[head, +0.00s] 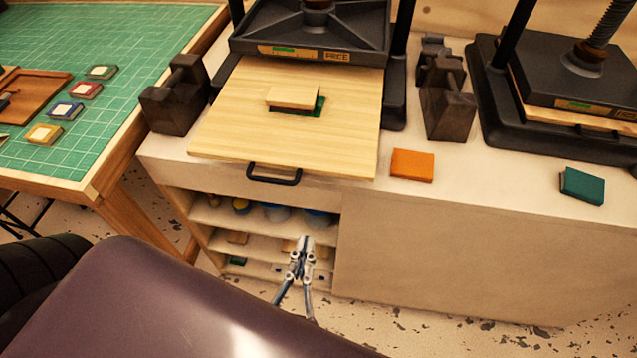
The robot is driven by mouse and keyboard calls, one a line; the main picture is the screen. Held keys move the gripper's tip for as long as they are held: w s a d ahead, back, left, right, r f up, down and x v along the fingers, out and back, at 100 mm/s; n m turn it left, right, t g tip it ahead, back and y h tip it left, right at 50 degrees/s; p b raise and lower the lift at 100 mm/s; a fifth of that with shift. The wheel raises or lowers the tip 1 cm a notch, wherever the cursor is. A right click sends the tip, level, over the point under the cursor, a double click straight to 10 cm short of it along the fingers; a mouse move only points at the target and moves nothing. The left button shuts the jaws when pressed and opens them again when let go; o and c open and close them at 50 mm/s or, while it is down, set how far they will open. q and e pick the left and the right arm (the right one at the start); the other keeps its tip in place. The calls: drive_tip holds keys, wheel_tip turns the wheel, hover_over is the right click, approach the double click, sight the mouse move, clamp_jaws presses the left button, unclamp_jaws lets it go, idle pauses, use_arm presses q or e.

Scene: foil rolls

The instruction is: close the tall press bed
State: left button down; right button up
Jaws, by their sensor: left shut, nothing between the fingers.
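A light wooden press bed (225,130) sticks out toward me from the black press (310,35) at the back middle. It has a black bar handle (275,178) on its front edge. A small wooden block (293,97) lies on the bed, on top of a green piece (305,108). My left gripper (302,243) is shut and empty. It shows below the handle in the picture, in front of the shelves, apart from the bed. My right gripper is not in view.
Dark metal weights (176,95) (447,98) stand on both sides of the bed. A second press (560,85) is at right, its bed pushed in. An orange book (412,165) and a teal book (582,185) lie on the counter. A green-matted table (120,60) is at left.

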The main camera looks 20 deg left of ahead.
sight(336, 110)
use_arm(q)
drive_tip(key=p+x, duration=0.2)
drive_tip(key=x, duration=0.2)
drive_tip(key=p+x, duration=0.2)
drive_tip(key=x, duration=0.2)
drive_tip(key=p+x, duration=0.2)
drive_tip(key=x, duration=0.2)
drive_tip(key=shift+w+a+r, duration=0.15)
drive_tip(key=shift+w+r, duration=0.1)
drive_tip(key=shift+w+a+f, duration=0.2)
drive_tip(key=shift+w, duration=0.5)
drive_tip(key=b+x, duration=0.1)
drive_tip(key=x, duration=2.1)
drive_tip(key=shift+w+a, duration=0.2)
drive_tip(key=shift+w, duration=0.15)
drive_tip(key=shift+s+d+f, duration=0.1)
